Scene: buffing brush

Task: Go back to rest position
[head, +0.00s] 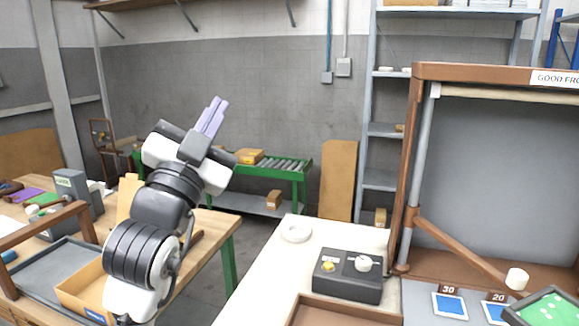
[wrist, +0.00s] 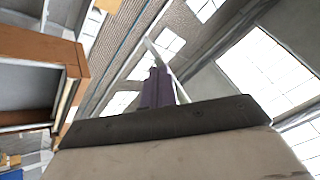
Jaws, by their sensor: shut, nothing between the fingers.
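My gripper (head: 213,116) is raised in the left half of the head view, with its purple fingers pointing up. The fingers lie close together with nothing between them. It is in the air, apart from the tables and everything on them. In the wrist view the purple fingers (wrist: 158,88) point up towards the ceiling windows, and nothing is held there. My arm is folded upwards below the gripper and hides part of the wooden table behind it.
A wooden table (head: 215,228) with a cardboard box (head: 84,290) stands at left. A white table (head: 262,262) holds a dark control box (head: 348,276) and a white ring (head: 296,233). A brown-framed booth (head: 411,150) stands at right. Open floor lies between the tables.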

